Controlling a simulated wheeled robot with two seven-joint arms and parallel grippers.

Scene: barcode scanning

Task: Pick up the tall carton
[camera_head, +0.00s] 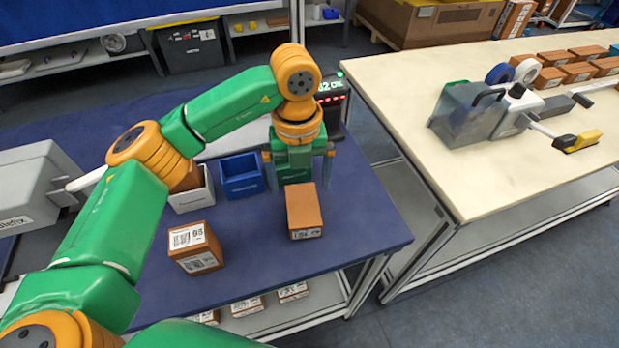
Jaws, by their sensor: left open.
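A brown carton (304,208) stands on the blue table with a white printed label low on its near face. My left gripper (299,178) points down just behind and above this carton. Its fingers are spread wide to the left and right, with nothing seen between them. I cannot tell how high the fingertips are above the table. A second brown carton (196,247) with two white labels, one with a barcode, sits to the left and nearer. Which carton is the taller is hard to tell from this high angle. My right gripper is not in view.
A blue bin (240,176) and a white bin (194,194) holding a brown box stand behind the cartons. A display with lit digits (332,90) stands at the back. A grey machine (37,186) is at left. The front right of the blue table (365,230) is clear.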

